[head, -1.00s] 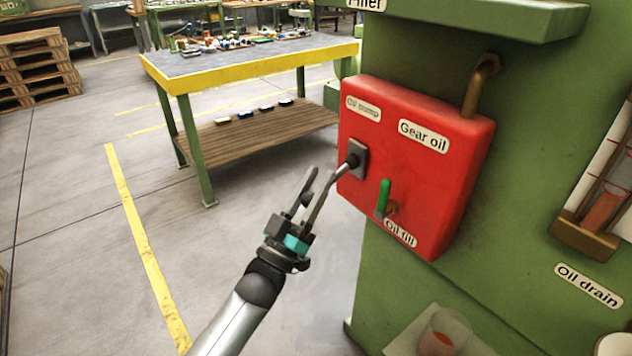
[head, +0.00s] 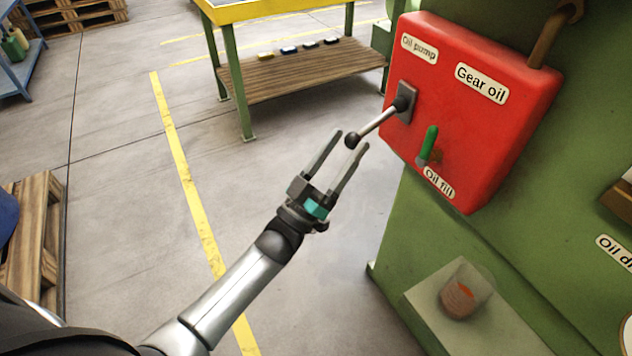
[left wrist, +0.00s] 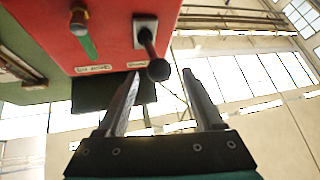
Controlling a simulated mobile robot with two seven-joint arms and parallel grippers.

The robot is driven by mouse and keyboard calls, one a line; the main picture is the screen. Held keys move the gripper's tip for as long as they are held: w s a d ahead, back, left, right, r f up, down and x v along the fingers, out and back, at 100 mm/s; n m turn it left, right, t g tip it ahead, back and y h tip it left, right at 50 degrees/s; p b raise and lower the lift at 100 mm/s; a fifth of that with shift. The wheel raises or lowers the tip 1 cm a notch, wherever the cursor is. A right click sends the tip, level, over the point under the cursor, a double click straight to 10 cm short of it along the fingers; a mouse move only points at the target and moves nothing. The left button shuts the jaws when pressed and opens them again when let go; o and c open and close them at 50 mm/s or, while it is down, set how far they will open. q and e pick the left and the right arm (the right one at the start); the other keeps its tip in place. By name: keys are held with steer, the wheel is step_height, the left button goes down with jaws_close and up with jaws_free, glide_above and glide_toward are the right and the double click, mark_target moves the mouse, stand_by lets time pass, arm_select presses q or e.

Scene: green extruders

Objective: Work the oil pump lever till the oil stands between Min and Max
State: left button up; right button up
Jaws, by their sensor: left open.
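The oil pump lever (head: 376,124) is a grey rod with a dark ball knob (head: 352,141), sticking out down and left from its plate on the red gear oil box (head: 480,135). My left gripper (head: 349,140) is open, its fingertips on either side of the knob. In the left wrist view the knob (left wrist: 158,70) shows between and at the tips of the open fingers (left wrist: 160,76); I cannot tell whether they touch it. The oil gauge is out of view except perhaps a brown corner (head: 617,203) at the right edge, so the oil level is hidden. My right gripper is not in view.
A green oil fill lever (head: 428,143) sits close right of the pump lever. A cup with reddish oil (head: 466,292) stands on a ledge (head: 425,305) below. A yellow-edged table (head: 275,10) is behind, a pallet (head: 35,235) at left. The floor between is clear.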

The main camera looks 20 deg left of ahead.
arm_select(q)
steer(key=v, duration=1)
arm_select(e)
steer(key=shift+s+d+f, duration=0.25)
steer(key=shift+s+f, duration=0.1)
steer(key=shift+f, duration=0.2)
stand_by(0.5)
